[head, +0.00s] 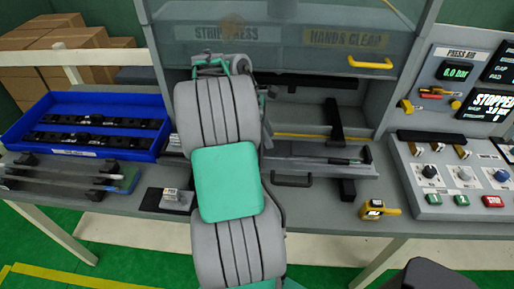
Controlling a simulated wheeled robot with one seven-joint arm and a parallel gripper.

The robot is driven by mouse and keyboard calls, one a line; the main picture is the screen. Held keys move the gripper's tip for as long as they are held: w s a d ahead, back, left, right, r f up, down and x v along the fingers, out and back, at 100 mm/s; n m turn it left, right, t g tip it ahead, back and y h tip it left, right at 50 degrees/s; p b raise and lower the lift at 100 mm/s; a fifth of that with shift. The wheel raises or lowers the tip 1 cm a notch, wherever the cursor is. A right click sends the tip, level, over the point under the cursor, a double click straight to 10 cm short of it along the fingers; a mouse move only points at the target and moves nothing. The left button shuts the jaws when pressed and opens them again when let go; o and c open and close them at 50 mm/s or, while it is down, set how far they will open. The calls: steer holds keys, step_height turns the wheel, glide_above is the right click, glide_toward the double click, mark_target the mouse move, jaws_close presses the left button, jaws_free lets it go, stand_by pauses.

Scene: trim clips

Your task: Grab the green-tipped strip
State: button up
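Two long thin strips lie side by side across dark blocks on the bench at the left; the strip pair (62,178) is grey and partly clear. A green and blue patch (127,180) shows at their right ends; I cannot tell which strip the green belongs to. My arm rises through the middle of the head view. A grey and teal part (212,66) at its far end may belong to my gripper, well right of and beyond the strips. Its fingers are hidden or too small to make out, so I cannot tell if it is open.
A blue tray (88,98) with black rails stands behind the strips. A press with a lifted clear guard (370,64) and a drawer (315,160) stands at centre right. A small metal block (176,199), a yellow tape measure (376,209) and a control panel (462,176) are on the bench.

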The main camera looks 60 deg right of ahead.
mark_target(278, 156)
steer(key=shift+f, duration=0.3)
steer(key=x, duration=0.7)
steer(key=shift+s, duration=0.1)
steer(key=shift+c, duration=0.6)
jaws_close()
